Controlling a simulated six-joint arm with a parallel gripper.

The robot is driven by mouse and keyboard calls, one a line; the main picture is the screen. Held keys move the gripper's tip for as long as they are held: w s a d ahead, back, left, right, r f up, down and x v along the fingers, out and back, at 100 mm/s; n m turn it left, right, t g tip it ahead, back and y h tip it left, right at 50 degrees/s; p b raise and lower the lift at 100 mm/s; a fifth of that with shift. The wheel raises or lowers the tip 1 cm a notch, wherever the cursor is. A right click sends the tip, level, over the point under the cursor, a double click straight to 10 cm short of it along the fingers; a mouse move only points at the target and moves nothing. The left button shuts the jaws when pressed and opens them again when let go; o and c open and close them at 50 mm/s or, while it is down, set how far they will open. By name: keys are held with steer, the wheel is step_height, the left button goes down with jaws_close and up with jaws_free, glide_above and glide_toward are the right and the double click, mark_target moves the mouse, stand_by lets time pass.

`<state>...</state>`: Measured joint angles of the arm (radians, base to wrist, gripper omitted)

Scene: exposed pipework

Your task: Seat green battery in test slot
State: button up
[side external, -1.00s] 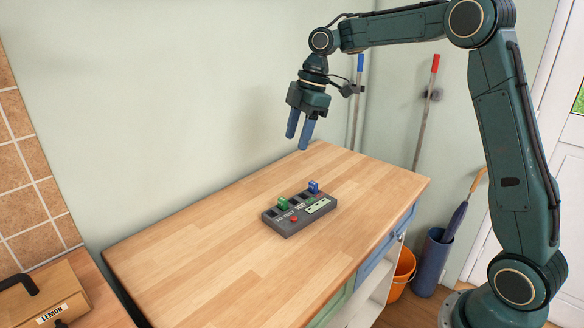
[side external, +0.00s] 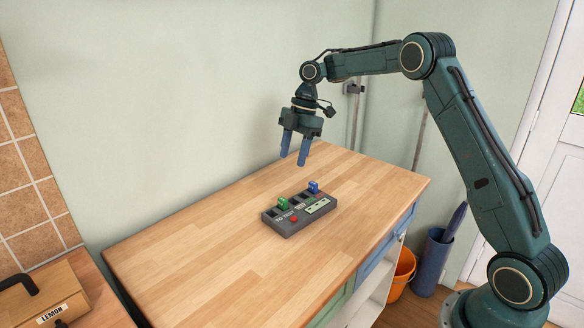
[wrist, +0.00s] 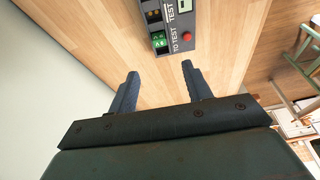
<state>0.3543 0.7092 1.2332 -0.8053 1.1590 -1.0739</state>
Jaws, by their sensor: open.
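The green battery (side external: 283,204) stands in a slot at the left end of the dark grey tester box (side external: 290,226) in the side view. In the wrist view the green battery (wrist: 159,41) sits at the end of the box nearest me, beside the words "TO TEST". A blue battery (side external: 313,187) stands at the box's far right end. My gripper (side external: 294,160) is open and empty above the table, higher than the box and behind it. Its fingers (wrist: 160,78) also show in the wrist view.
The box has a red button (side external: 294,219) and a pale display (side external: 318,205). The wooden tabletop (side external: 200,250) around it is clear. A pale wall stands behind. A case marked "LEMON" (side external: 45,295) is at lower left.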

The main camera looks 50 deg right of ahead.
glide_above(283, 199)
steer(key=d, duration=0.2)
steer(key=shift+s+a+f, duration=0.1)
steer(key=shift+f, duration=1.7)
steer(key=shift+s+a+f, duration=0.1)
steer(key=shift+f, duration=1.7)
steer(key=shift+f, duration=0.1)
steer(key=shift+x, duration=2.5)
steer(key=shift+w+d, duration=0.1)
steer(key=shift+d, duration=0.05)
steer(key=c, duration=1.1)
